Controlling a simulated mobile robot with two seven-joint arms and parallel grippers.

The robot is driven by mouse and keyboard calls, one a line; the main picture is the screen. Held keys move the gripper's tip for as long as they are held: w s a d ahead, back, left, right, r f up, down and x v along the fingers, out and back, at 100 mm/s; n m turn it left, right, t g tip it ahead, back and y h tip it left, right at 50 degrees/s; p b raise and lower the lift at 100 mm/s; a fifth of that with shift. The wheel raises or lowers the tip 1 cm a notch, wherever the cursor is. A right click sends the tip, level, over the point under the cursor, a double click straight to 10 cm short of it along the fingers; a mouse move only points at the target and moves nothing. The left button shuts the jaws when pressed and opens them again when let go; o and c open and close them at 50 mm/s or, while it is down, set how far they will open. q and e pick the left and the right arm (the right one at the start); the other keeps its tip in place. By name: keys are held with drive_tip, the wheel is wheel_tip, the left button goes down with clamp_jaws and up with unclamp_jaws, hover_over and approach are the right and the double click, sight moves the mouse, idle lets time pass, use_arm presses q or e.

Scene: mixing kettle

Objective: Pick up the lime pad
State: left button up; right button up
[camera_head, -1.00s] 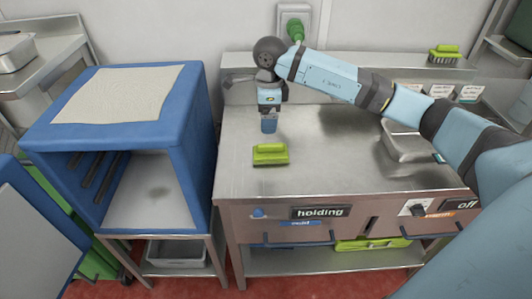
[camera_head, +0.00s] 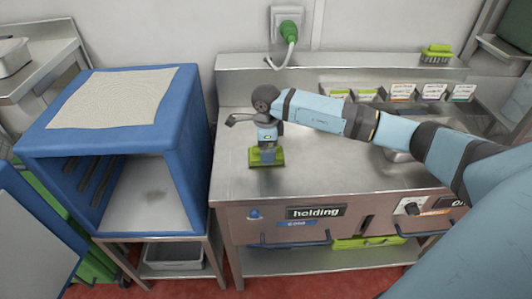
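The lime pad (camera_head: 279,163) lies on the left part of the steel counter in the head view, near its front edge. My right gripper (camera_head: 267,153) points down directly over the pad, and its fingers overlap the pad's handle in the picture. The gripper hides the middle of the pad, so I cannot tell whether the fingers are open or shut on it. My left gripper is not in view.
A blue cabinet (camera_head: 190,150) with a cloth on top stands left of the counter (camera_head: 320,178). A second lime brush (camera_head: 437,54) sits on the back ledge. Several labelled containers (camera_head: 401,92) line the back right. The counter front is clear.

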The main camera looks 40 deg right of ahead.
drive_tip(key=shift+f, duration=0.7)
drive_tip(key=shift+c, duration=0.4)
drive_tip(key=c, duration=0.9)
drive_tip(key=shift+c, duration=0.2)
drive_tip(key=shift+r, duration=0.1)
wheel_tip(320, 180, up, 20)
drive_tip(key=shift+b, duration=0.45)
